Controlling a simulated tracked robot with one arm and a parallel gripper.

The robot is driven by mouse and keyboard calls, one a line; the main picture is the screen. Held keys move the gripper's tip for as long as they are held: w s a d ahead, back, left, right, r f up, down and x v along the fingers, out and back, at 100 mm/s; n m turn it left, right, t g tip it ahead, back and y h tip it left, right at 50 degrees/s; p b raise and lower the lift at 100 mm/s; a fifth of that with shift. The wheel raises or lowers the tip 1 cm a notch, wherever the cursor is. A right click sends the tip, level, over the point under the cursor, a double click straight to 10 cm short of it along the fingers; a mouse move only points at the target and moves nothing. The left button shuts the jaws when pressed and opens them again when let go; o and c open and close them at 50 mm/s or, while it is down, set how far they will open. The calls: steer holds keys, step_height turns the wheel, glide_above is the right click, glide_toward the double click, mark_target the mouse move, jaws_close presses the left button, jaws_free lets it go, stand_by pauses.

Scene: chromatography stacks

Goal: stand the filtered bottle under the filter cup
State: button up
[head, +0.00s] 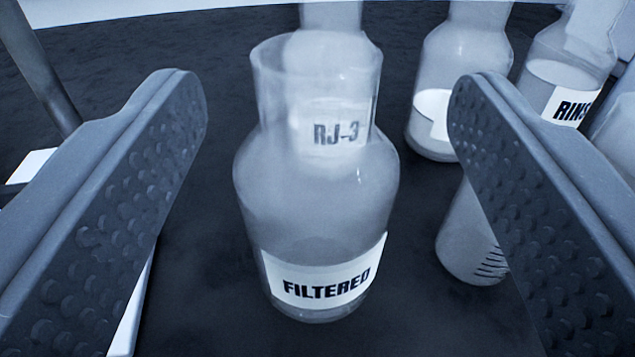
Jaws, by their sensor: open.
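The filtered bottle (315,215) is clear, with a wide open neck and a white label reading FILTERED. It stands upright on the dark surface in the middle of the head view. My gripper (328,100) is open, with one dimpled finger on each side of the bottle. Gaps show between the fingers and the bottle, so neither touches it. An RJ-3 label shows through the bottle's neck, on a vessel behind it. I cannot make out the filter cup in this view.
A bottle with a RINS... label (568,85) and another bottle with a white label (440,95) stand at the back right. A graduated flask (468,245) is close by the right finger, partly hidden by it. A metal rod (42,70) rises at the left.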

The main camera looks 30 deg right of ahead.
mark_target(315, 98)
steer(key=shift+b+x, duration=0.7)
steer(key=shift+x, duration=1.75)
steer(key=shift+a, duration=0.15)
jaws_close()
